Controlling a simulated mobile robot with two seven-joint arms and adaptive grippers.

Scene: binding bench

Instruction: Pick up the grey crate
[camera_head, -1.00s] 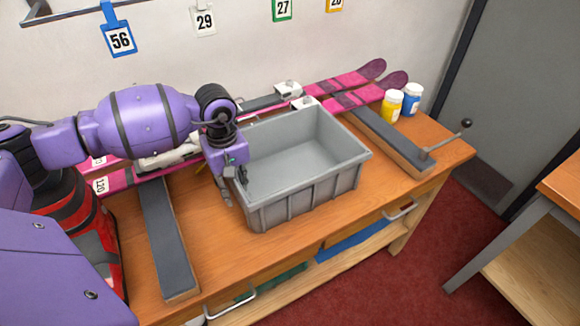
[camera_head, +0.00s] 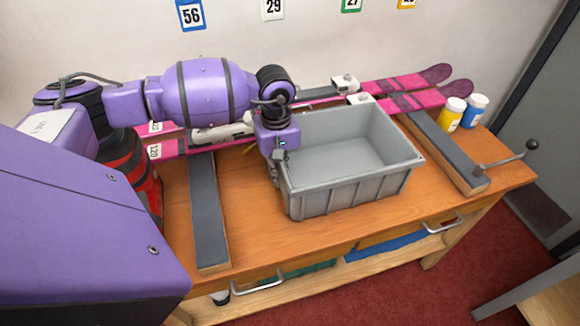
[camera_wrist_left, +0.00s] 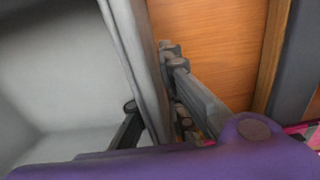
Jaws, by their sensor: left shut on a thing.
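The grey crate (camera_head: 355,194) is an empty, open-topped box with ribbed outer walls. It rests upright on the wooden bench, right of my left arm. My left gripper (camera_head: 277,172) is at its left wall and shut on it. In the left wrist view, the crate's wall (camera_wrist_left: 135,45) runs between the fingers of the left gripper (camera_wrist_left: 152,88), one finger inside the crate and the other outside. The fingertips are partly hidden in the head view. My right gripper is not in view.
A grey-topped bar (camera_head: 207,212) lies left of the crate, another (camera_head: 447,152) right of it. Pink skis (camera_head: 412,90) lie behind. A yellow bottle (camera_head: 450,114) and a blue bottle (camera_head: 473,111) stand at the back right. The bench front (camera_head: 250,245) between bar and crate is clear.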

